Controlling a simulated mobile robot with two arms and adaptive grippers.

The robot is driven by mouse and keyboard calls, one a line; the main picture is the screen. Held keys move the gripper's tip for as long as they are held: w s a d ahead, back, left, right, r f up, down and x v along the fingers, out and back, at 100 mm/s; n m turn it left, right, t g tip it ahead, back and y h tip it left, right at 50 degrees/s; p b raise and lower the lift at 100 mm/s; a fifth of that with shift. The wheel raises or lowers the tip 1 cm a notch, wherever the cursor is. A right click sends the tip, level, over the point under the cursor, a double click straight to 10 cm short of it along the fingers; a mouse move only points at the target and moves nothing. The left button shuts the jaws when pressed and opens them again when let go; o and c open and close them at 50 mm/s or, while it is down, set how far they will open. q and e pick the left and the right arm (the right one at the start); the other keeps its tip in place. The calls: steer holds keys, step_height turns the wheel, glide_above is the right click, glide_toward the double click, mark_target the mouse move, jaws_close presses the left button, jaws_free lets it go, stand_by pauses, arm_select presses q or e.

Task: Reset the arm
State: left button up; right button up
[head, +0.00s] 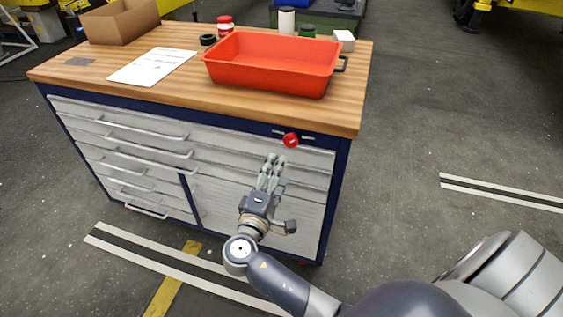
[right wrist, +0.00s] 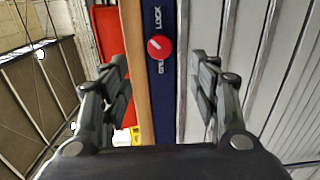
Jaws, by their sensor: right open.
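My right gripper (head: 272,160) is in front of the workbench's front face, a little below and left of the red knob (head: 291,140) in the head view. The gripper is open and empty. In the right wrist view the red knob (right wrist: 160,46) shows ahead, between the two open fingers (right wrist: 160,85) and apart from them. It sits on a dark blue strip with the word LOCK beside it; a second label at its other side is partly hidden by the knob. A white mark crosses the knob at a slant. My left gripper is not in view.
The workbench (head: 343,115) has a wooden top and grey drawers (head: 130,130). On top are an orange-red tray (head: 265,77), a paper sheet (head: 153,66), a cardboard box (head: 120,20), a small white box (head: 343,40) and several jars. The floor right of the bench is clear.

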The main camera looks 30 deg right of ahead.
steer(key=shift+s+a, duration=0.3)
steer(key=s+a+f+n+g+y, duration=0.1)
steer(key=s+f+g+y, duration=0.3)
steer(key=f, duration=1.4)
steer(key=s+a+f+n+g+y, duration=0.15)
steer(key=s+f+y, duration=0.35)
steer(key=f, duration=1.3)
steer(key=s+f+m+g+y, duration=0.1)
steer(key=s+f+m, duration=0.1)
steer(key=s+f, duration=0.4)
steer(key=s+a+f+m+g+y, duration=0.1)
steer(key=s+f, duration=0.5)
steer(key=s, duration=1.1)
steer(key=s+a+f+m+g+y, duration=0.1)
steer(key=s+f+m, duration=0.4)
steer(key=s, duration=0.7)
step_height(320, 180, down, 2)
steer(key=shift+g+y, duration=0.8)
steer(key=shift+g, duration=0.35)
steer(key=shift+m, duration=0.25)
